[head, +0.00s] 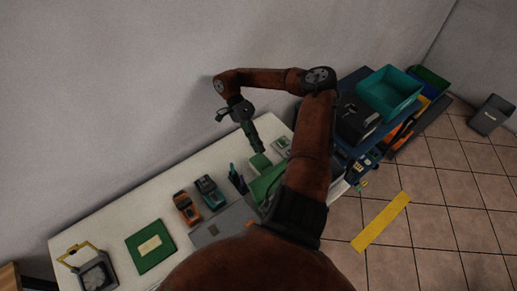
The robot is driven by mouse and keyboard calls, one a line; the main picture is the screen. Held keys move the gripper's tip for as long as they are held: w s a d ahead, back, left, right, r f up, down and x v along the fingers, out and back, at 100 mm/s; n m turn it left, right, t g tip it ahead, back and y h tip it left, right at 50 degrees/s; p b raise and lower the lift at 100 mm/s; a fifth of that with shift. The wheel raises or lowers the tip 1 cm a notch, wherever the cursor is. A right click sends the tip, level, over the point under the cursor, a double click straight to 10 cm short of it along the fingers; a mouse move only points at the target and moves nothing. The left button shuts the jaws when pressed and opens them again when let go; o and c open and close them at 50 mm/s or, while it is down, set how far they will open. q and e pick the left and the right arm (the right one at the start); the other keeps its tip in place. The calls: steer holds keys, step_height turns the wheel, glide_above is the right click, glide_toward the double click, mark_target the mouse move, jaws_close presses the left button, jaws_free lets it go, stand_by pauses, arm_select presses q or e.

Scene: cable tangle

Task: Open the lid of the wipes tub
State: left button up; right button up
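I cannot make out the wipes tub for certain. A small green block-like thing (260,162) on the white worktop (95,232) might be part of it, but it is too small to tell, and no lid shows clearly. My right gripper (236,112) is dark and hangs above the back of the worktop, near the wall. A long dark green piece (251,132) runs down from it toward the green block. I cannot tell whether the gripper holds this piece, or whether its fingers are open. My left gripper is not in view.
Orange (186,207) and teal (209,192) tools, a pen holder (237,178), a grey case (222,224), a green labelled folder (150,246) and a grey, yellow-handled device (95,271) crowd the worktop. A teal bin (389,92) stands right. Tiled floor lies beyond.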

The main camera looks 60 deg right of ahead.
steer(key=n+t+h+p, duration=0.1)
steer(key=n+p, duration=0.1)
steer(key=s+d+n+t+h+p, duration=0.1)
steer(key=n+p, duration=0.1)
steer(key=p, duration=0.1)
steer(key=n+t+p, duration=0.1)
steer(key=n+p, duration=0.2)
steer(key=shift+s+d+f+h, duration=0.25)
steer(key=shift+d+f+h, duration=0.05)
steer(key=shift+f+h, duration=0.1)
jaws_close()
steer(key=s+a+f+n+t+h+p, duration=0.1)
steer(key=a+f+n+t+p, duration=0.3)
steer(key=f+n+p, duration=0.3)
steer(key=n+p, duration=0.3)
steer(key=p, duration=0.1)
steer(key=shift+s+f+n+t+p, duration=0.25)
steer(key=shift+s+n+t+p, duration=0.05)
steer(key=shift+s+n, duration=0.1)
steer(key=shift+a, duration=0.1)
